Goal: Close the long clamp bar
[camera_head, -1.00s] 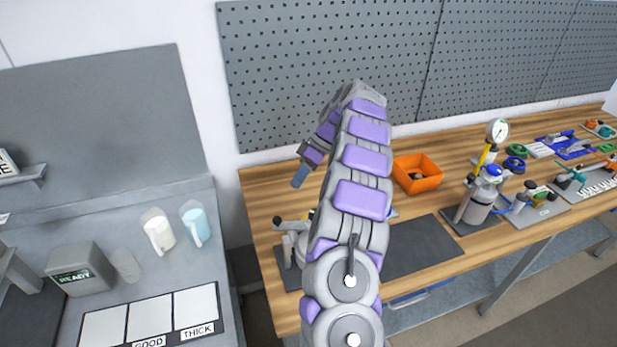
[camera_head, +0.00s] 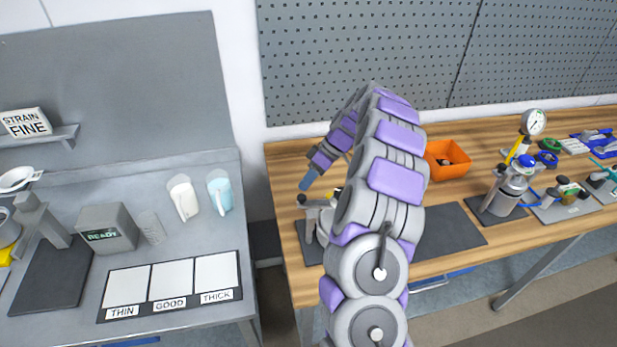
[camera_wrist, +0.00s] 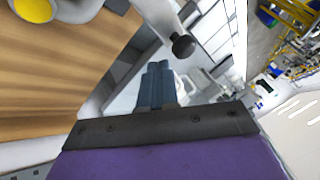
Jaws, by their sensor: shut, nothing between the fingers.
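My gripper (camera_head: 309,181) has blue fingers and hangs above the left end of the wooden bench. In the wrist view its fingers (camera_wrist: 156,84) are together and empty. A grey bar ending in a black ball knob (camera_wrist: 183,46) lies just beyond the fingertips in the wrist view, apart from them. I cannot tell for sure that this is the long clamp bar. In the head view a grey device (camera_head: 318,220) with a dark knob (camera_head: 301,199) stands below my gripper, partly hidden behind my arm. A yellow part (camera_wrist: 34,9) shows at the wrist view's upper left.
An orange bin (camera_head: 446,160) and a tank with a gauge (camera_head: 508,188) stand to the right on the wooden bench (camera_head: 283,166). A grey station with cups (camera_head: 220,193) and a label board (camera_head: 170,288) stands at left. The pegboard (camera_head: 350,60) is behind.

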